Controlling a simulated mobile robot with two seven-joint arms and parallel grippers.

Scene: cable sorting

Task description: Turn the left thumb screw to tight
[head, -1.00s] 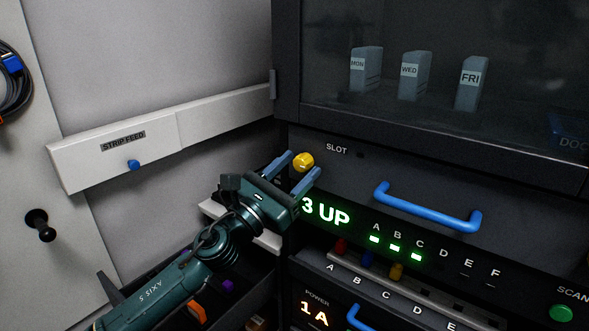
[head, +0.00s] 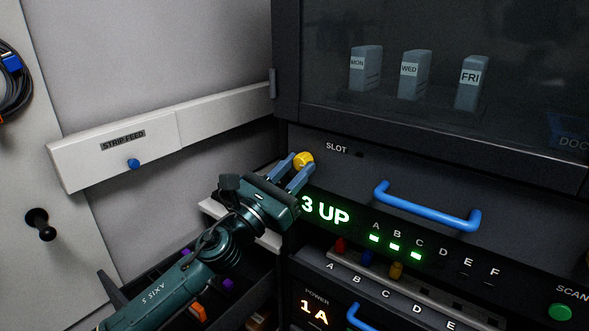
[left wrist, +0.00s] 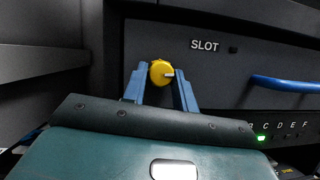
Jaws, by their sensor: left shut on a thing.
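The left thumb screw is a yellow round knob (head: 304,160) on the dark panel, left of the SLOT label. It also shows in the left wrist view (left wrist: 160,72), with a pale mark on its face pointing right. My left gripper (head: 303,164) has its blue fingers on either side of the knob and is shut on it. In the left wrist view the fingers (left wrist: 159,76) reach up to the knob's two sides. My right gripper is in neither view.
A blue handle (head: 428,207) is on the panel to the right. Below it is a display (head: 326,211) reading 3 UP, with green lights under A, B and C. A white STRIP FEED rail (head: 120,150) runs along the left wall. An open drawer (head: 250,290) lies below my arm.

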